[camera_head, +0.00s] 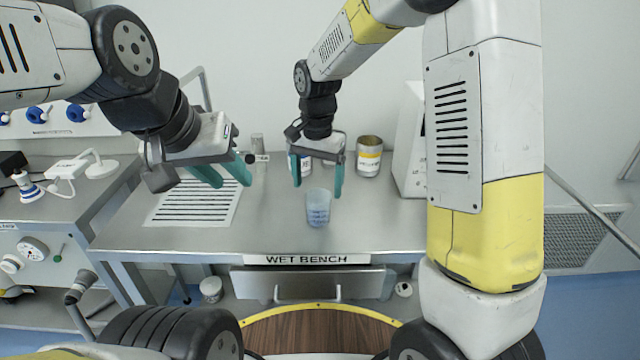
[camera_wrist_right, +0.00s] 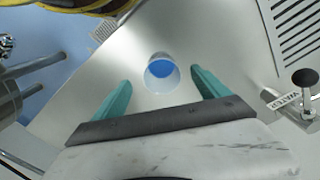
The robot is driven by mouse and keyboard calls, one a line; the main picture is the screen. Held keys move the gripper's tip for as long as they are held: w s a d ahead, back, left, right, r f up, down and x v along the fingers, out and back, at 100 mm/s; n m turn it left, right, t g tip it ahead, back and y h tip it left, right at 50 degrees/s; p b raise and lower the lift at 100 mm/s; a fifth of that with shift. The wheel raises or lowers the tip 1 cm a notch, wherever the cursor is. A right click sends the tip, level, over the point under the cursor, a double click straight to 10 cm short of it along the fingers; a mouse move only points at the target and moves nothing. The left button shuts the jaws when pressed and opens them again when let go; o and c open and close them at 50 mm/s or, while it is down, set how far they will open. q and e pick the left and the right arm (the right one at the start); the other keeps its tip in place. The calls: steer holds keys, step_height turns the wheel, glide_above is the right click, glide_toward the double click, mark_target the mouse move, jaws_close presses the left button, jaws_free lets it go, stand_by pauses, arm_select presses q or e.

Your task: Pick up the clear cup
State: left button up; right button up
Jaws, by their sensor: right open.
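The clear cup (camera_head: 318,208) stands upright on the wet bench (camera_head: 270,235), with a bluish look and markings on its side. In the right wrist view the cup (camera_wrist_right: 161,73) shows from above with blue inside, ahead of and between the fingertips. My right gripper (camera_head: 317,183) is open and empty, pointing down above and just behind the cup, apart from it; its teal fingers also show in the right wrist view (camera_wrist_right: 158,84). My left gripper (camera_head: 231,181) is over the left part of the bench, its teal fingers apart, with nothing seen between them.
A white box-shaped unit (camera_head: 408,140) stands at the back right. The bench around the cup is clear.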

mark_target(318, 206)
steer(key=f, duration=0.8)
steer(key=shift+w+f, duration=0.15)
steer(key=shift+w, duration=0.25)
steer(key=c, duration=1.5)
